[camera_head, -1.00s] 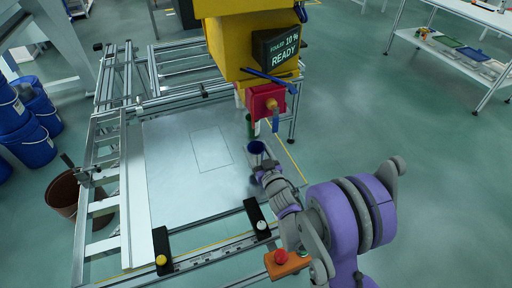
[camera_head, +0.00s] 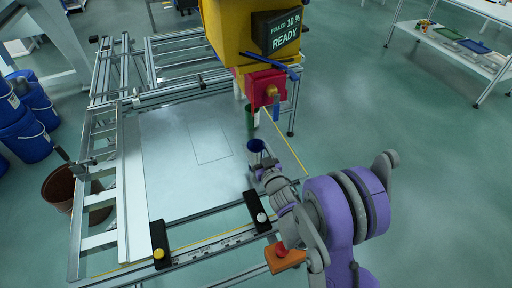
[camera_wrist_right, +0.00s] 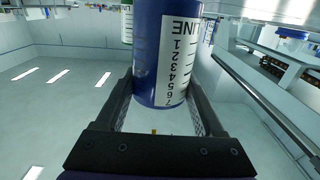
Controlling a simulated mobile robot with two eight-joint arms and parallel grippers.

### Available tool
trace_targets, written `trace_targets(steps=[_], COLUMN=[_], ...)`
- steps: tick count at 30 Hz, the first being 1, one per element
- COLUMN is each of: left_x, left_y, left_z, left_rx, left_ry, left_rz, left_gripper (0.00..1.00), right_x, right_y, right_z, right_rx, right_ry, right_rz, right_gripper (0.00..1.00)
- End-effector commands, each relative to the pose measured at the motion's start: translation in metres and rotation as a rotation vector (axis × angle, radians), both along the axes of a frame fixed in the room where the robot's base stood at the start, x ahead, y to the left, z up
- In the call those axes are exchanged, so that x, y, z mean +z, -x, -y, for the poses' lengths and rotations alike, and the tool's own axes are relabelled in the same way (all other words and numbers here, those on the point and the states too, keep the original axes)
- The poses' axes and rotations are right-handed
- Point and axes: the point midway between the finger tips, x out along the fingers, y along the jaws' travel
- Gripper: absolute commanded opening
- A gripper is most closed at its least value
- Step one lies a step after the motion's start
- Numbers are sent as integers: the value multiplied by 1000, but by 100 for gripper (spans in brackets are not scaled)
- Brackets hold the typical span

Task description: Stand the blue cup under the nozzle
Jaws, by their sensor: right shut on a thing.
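My right gripper (camera_head: 260,167) is shut on the blue cup (camera_head: 256,148) and holds it upright above the right edge of the grey plate. In the right wrist view the cup (camera_wrist_right: 164,55), with a white number scale, sits between the two fingers (camera_wrist_right: 163,105). A yellow machine hangs above, its screen reading 10% and READY. On it is a red block (camera_head: 262,84) with a brass fitting (camera_head: 271,91) and a blue piece hanging down. The cup is below this block in the picture, apart from it; depth alignment is unclear. My left gripper is out of view.
A green container (camera_head: 250,117) stands behind the cup, partly hidden by the red block. The grey plate (camera_head: 175,170) is bare, with a square outline. Aluminium rails with black clamps (camera_head: 256,212) run in front. Blue drums (camera_head: 22,135) and a brown bucket (camera_head: 62,188) stand left.

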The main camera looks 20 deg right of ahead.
Motion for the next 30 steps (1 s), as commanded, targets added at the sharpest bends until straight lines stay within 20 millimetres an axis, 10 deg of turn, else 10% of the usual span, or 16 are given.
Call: trace_targets(steps=[12,13,17,30], left_x=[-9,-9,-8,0], left_y=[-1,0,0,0], left_z=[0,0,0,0], left_rx=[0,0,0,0], left_ry=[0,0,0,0], left_rz=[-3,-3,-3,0], left_gripper=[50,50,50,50], right_x=[-9,-9,-8,13], right_y=[0,0,0,0], right_z=[0,0,0,0], right_rx=[0,0,0,0], right_ry=[0,0,0,1], right_rz=[0,0,0,1], right_gripper=[18,74,97,100])
